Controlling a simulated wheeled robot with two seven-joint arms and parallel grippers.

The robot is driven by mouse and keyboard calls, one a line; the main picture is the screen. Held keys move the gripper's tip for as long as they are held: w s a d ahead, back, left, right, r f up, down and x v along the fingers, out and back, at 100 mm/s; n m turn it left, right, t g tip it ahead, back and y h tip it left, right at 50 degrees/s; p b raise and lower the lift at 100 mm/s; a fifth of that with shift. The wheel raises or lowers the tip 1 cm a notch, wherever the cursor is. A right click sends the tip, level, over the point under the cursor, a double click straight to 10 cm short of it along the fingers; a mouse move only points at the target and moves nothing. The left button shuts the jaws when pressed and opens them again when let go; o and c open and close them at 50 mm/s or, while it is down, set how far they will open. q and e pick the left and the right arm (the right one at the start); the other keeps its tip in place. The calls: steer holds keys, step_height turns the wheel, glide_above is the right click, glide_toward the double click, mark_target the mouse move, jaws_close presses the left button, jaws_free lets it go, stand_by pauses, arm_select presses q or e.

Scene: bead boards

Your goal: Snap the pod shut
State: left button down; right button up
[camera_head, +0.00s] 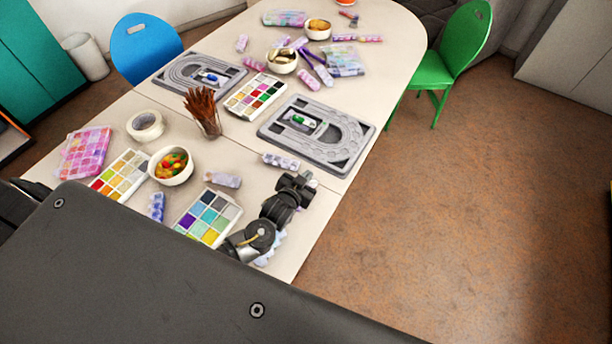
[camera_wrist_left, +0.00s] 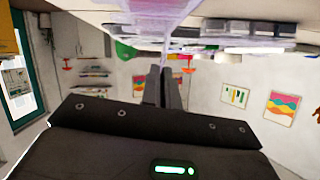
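Several translucent lilac pods lie on the table. One pod (camera_head: 281,162) lies just beyond my left gripper (camera_head: 298,184), and another pod (camera_head: 223,180) lies to its left. A pale lilac piece (camera_head: 272,246) shows partly behind my left arm. In the left wrist view my left gripper (camera_wrist_left: 163,88) has its two dark fingers close together. A blurred translucent lilac pod (camera_wrist_left: 165,20) shows above the fingertips, with a thin strip reaching down towards them. I cannot tell whether they touch, or whether its lid is open. My right gripper is out of view.
Near my left arm are a bead palette (camera_head: 207,216), a bowl of colourful beads (camera_head: 171,165) and a small pod (camera_head: 157,207). A grey bead board (camera_head: 340,158) lies beyond the gripper. The table's right edge is close to my arm; open floor (camera_head: 450,220) lies beyond.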

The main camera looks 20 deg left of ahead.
arm_select(q)
steer(key=c, duration=1.6)
jaws_free()
steer(key=shift+c, duration=0.2)
steer(key=b+v, duration=0.1)
steer(key=v, duration=0.9)
steer(key=shift+s+r, duration=0.25)
steer(key=shift+s, duration=0.1)
steer(key=shift+o, duration=0.3)
